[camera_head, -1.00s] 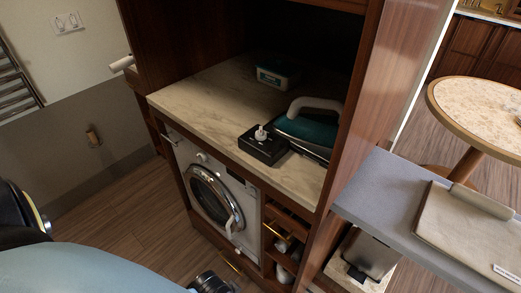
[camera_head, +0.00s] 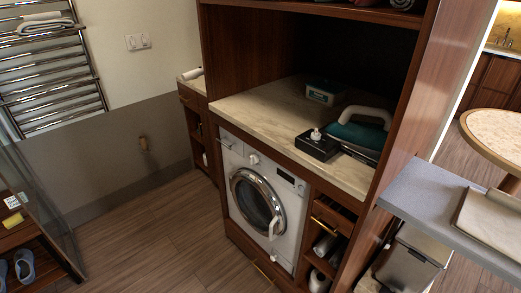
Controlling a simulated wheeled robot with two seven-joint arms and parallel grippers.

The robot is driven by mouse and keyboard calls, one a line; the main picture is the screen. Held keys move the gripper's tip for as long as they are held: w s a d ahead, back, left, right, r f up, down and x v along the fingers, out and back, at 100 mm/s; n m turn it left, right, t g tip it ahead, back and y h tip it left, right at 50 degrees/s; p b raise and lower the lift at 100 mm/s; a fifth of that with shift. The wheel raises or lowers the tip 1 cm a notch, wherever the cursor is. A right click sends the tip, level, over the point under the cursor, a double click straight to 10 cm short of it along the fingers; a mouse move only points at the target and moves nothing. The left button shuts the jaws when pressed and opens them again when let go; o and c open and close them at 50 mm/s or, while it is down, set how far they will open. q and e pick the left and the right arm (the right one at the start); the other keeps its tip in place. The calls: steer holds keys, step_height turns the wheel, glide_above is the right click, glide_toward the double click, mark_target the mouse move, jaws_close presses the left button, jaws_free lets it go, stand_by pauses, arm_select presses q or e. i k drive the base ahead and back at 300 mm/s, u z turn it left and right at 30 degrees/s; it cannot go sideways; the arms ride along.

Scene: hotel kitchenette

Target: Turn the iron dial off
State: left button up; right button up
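The iron (camera_head: 358,132), teal with a pale handle, rests on the stone counter at the right inside the wooden cabinet. A black box (camera_head: 317,146) with a small white knob (camera_head: 315,134) on top sits just left of the iron, near the counter's front edge; the knob looks like the dial, but its setting is too small to read. Neither of my grippers shows in the view now.
A washing machine (camera_head: 262,199) stands under the counter (camera_head: 258,104). A teal-and-white box (camera_head: 324,93) lies farther back on the counter. A grey shelf (camera_head: 436,206) juts out at right. The wooden floor (camera_head: 150,240) in front is clear.

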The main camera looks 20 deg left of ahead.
mark_target(316, 136)
steer(key=u, duration=0.3)
steer(key=k, duration=0.45)
steer(key=z, duration=0.55)
steer(key=i, duration=0.9)
steer(key=u, duration=0.5)
steer(key=i, duration=0.55)
steer(key=u, duration=0.5)
